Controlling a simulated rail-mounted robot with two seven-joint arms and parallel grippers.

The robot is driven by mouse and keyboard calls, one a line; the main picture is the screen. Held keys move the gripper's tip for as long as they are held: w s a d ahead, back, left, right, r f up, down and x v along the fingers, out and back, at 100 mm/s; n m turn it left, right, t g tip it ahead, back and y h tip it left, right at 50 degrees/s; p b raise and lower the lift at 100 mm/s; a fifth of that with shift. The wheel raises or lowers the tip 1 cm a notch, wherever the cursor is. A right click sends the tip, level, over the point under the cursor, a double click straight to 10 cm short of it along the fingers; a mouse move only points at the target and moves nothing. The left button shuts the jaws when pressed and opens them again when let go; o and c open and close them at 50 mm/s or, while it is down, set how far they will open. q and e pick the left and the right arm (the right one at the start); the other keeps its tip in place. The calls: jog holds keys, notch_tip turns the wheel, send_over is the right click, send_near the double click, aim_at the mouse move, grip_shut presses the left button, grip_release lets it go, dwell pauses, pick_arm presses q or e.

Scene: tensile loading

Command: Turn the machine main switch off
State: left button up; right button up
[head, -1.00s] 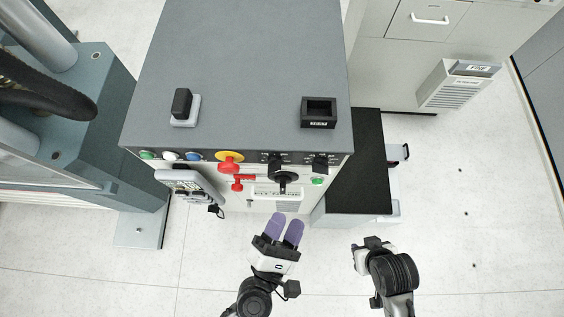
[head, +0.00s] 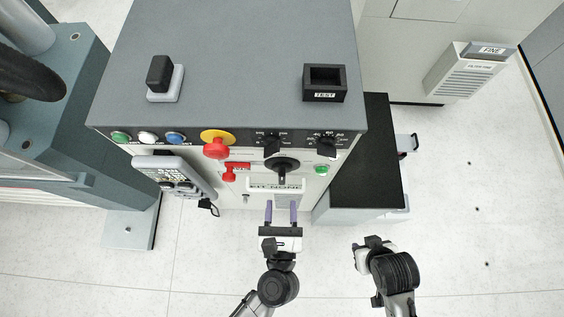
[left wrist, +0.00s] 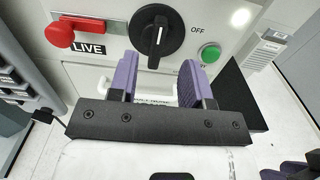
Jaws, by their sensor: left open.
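The main switch is a black rotary knob (head: 282,166) on the front panel of the grey machine. In the left wrist view the knob (left wrist: 157,37) has its white line about upright, with the word OFF to its right. My left gripper (head: 281,208) is in front of the panel, below the knob in the head view. Its purple fingers are open and empty, and in the left wrist view the fingertips (left wrist: 160,72) lie just below the knob, to either side. My right gripper (head: 367,250) is off to the right over the floor; its fingers are not clear.
A red lever (left wrist: 60,33) by the LIVE label is left of the knob, and a green button (left wrist: 209,53) is right. A red stop button (head: 216,148) and a handheld pendant (head: 172,172) are further left. A black-topped bench (head: 368,160) stands right.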

aim_at(282, 178)
pick_arm(q)
jog(key=w, duration=0.7)
jog(key=shift+w+d, duration=0.1)
jog(key=shift+w, duration=0.2)
jog(key=shift+c, duration=0.3)
grip_shut()
